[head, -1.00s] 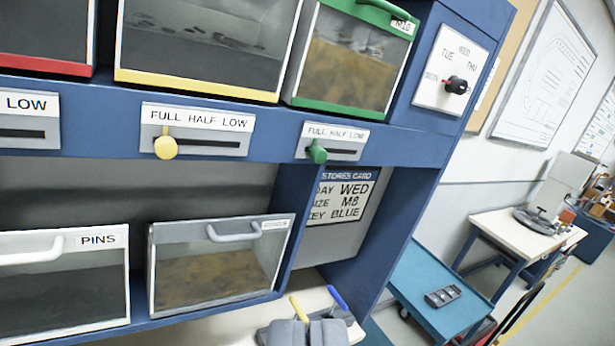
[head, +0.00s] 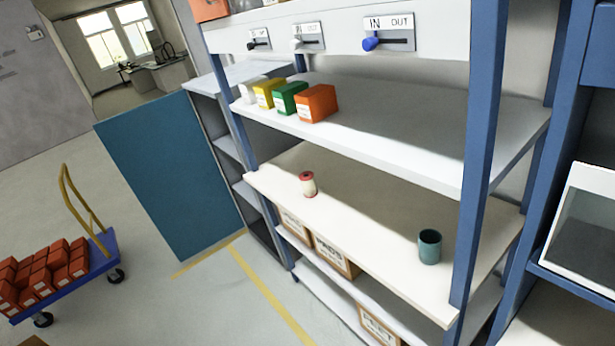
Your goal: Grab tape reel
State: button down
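I cannot make out a tape reel for certain in the head view. A teal cylinder (head: 430,247), open at the top like a cup, stands upright on the cream middle shelf (head: 375,235) towards its right end. A small white jar-like thing with a red top (head: 308,184) stands on the same shelf, further left. My gripper does not show in this view.
The upper shelf (head: 400,140) holds several small boxes, among them an orange one (head: 316,103). Cardboard boxes (head: 335,256) sit on the lower shelf. A blue post (head: 483,150) rises at the shelf's right front. A trolley with red boxes (head: 40,275) stands left on open floor.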

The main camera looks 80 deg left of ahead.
aim_at(306, 179)
jog(key=u, duration=2.1)
jog(key=k, duration=0.95)
jog(key=u, duration=0.75)
jog(key=i, duration=2.7)
jog(key=z, duration=1)
jog(key=i, duration=0.3)
jog(key=z, duration=0.05)
